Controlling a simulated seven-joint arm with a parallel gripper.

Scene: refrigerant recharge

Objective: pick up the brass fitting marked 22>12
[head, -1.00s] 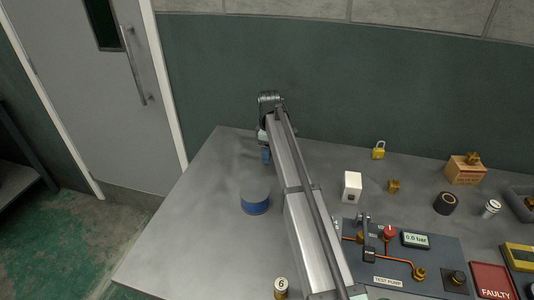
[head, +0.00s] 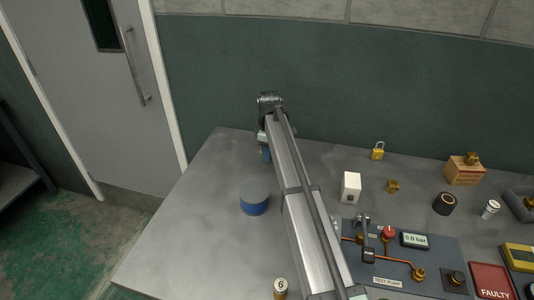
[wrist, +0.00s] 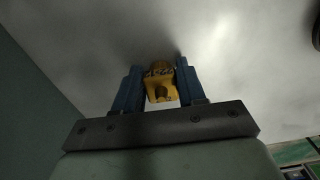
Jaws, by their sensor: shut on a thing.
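My gripper (head: 266,154) is at the far left part of the bench, and its blue fingers point down. In the wrist view, the two blue fingers (wrist: 158,88) are shut on a brass fitting (wrist: 160,91). Dark characters show on the fitting's upper face, including what looks like 22, but I cannot read the whole marking. The fitting sits between the fingers, with grey bench top around it. In the head view the fitting is hidden by the gripper. I cannot tell whether it is clear of the bench.
The bench's left side is mostly clear.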

